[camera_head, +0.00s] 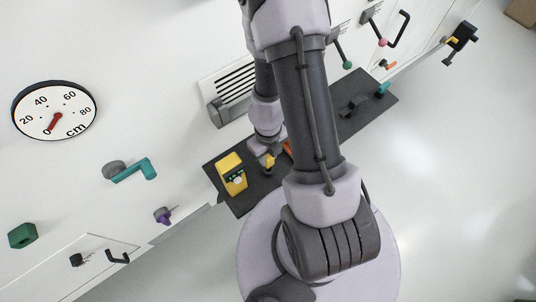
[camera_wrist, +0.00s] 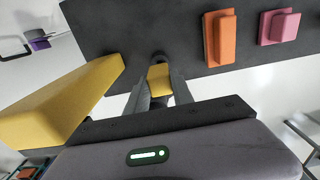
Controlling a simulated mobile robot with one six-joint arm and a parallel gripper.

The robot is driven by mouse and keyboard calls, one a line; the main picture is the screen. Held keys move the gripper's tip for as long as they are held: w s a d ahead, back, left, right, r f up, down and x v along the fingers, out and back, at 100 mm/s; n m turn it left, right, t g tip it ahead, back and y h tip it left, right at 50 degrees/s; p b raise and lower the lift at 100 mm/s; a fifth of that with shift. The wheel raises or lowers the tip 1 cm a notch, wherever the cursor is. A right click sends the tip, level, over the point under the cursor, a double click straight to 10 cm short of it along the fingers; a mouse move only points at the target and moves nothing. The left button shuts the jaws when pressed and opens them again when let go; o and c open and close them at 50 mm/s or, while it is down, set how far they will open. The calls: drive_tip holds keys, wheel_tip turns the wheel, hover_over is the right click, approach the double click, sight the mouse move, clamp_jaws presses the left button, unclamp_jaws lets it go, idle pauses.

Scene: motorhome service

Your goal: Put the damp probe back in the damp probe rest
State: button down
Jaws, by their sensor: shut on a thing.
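My gripper (camera_wrist: 158,92) is shut on a small yellow piece with a dark rounded end, which looks like the damp probe (camera_wrist: 160,77). It is held over or at the dark shelf (camera_wrist: 110,22); whether it touches the shelf cannot be told. In the head view the yellow probe (camera_head: 267,162) shows small below my wrist, partly hidden by my arm. A larger yellow box with a small display (camera_head: 232,175) stands on the shelf just left of it, and fills the left of the wrist view (camera_wrist: 60,100). I cannot make out a separate probe rest.
An orange block (camera_wrist: 220,40) and a pink block (camera_wrist: 279,27) sit on the shelf to the right. A louvred vent (camera_head: 235,84) is on the wall above. A teal handle (camera_head: 135,170) and a purple knob (camera_head: 163,215) stick out at left. The floor at right is clear.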

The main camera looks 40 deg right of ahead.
drive_tip(key=shift+f, duration=0.15)
idle(0.3)
drive_tip(key=shift+f+b, duration=2.15)
drive_tip(key=shift+b, duration=0.15)
drive_tip(key=c, duration=1)
unclamp_jaws()
